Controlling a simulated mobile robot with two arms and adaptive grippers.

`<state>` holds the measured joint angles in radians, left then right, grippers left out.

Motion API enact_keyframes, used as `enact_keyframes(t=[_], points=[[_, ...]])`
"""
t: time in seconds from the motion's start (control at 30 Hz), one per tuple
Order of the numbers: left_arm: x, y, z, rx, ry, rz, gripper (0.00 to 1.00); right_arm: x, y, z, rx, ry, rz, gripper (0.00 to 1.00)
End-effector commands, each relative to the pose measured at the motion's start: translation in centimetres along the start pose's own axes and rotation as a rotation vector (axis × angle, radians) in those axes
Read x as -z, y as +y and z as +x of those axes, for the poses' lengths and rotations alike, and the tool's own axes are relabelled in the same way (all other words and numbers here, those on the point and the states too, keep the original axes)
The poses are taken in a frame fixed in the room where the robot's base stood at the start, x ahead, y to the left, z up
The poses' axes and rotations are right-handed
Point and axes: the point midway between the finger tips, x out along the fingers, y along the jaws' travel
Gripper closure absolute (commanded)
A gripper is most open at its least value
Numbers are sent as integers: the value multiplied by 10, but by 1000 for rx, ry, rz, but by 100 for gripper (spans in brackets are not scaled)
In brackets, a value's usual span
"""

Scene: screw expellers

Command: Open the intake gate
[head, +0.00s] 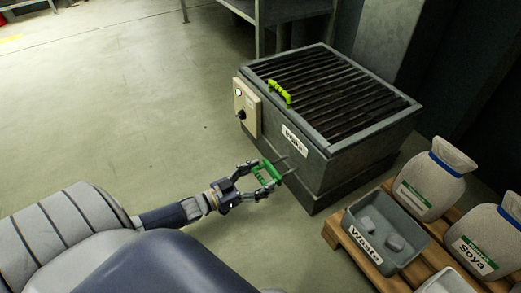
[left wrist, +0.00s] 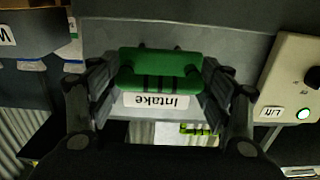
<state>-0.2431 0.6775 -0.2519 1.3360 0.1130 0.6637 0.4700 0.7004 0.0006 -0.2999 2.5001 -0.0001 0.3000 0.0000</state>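The grey intake box (head: 325,160) stands on the floor with a dark slatted top and an "Intake" label (head: 294,140) on its front. A green bar handle (left wrist: 160,70) lies between the fingers of my left gripper (head: 272,172). In the left wrist view the fingers (left wrist: 160,85) are spread wide, one at each end of the handle, very close to it. I cannot tell whether they touch it. The label also shows in this view (left wrist: 157,101), upside down. A yellow-green handle (head: 280,94) sits on the box's top. My right gripper is not in view.
A control panel (head: 247,108) with a lit green button is on the box's left side. A grey waste bin (head: 385,238) and filled sacks (head: 432,180) stand on a wooden pallet (head: 352,243) at the right. The floor left of the box is clear.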

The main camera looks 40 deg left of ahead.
Motion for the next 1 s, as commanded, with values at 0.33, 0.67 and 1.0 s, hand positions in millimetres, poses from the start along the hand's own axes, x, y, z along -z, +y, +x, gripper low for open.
enact_keyframes(t=[0.33,0.67,1.0], points=[[1,0,0,0,3,0,8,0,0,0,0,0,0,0],[-1,0,-12,-1,-1,-1,8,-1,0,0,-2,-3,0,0],[-1,0,-76,0,-3,-1,8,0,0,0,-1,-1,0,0]])
